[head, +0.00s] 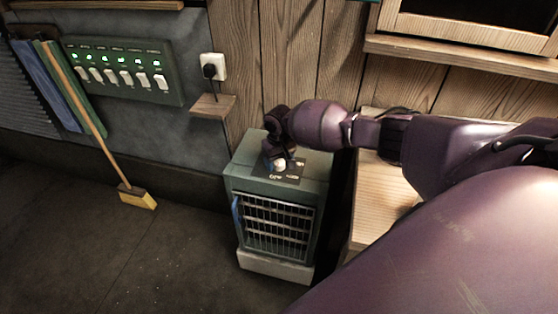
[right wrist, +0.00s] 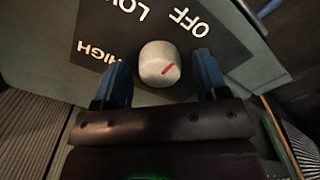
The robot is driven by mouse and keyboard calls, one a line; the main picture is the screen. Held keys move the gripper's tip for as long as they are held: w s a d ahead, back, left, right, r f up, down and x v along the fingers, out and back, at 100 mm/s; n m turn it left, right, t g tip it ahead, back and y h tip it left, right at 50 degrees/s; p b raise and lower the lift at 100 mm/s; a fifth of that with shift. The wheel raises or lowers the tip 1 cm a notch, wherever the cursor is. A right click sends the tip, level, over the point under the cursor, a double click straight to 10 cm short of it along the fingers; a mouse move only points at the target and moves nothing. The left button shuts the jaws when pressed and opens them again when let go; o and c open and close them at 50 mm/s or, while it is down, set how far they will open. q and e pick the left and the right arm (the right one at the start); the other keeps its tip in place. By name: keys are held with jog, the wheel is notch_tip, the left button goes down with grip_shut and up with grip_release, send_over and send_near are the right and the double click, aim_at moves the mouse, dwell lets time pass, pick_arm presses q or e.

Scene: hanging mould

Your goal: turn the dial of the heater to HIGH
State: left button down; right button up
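The heater (head: 277,225) is a grey-green box with a front grille, standing on the floor. Its pale round dial (head: 280,164) sits on a dark label plate on top; the dial also shows in the right wrist view (right wrist: 159,64). LOW is at the top, and HIGH (right wrist: 97,52) is at the left. My right gripper (right wrist: 161,62) is open, pointing down at the heater top, its blue fingers either side of the dial with visible gaps. My left gripper is out of view.
A wooden bench (head: 380,205) stands close right of the heater. A small wooden shelf (head: 213,106) and a socket with a plug (head: 212,68) are on the wall behind. A switch panel (head: 122,70) and broom (head: 136,196) are left. Floor left of the heater is clear.

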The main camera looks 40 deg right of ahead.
jog(key=c, duration=0.7)
jog(key=shift+c, duration=0.6)
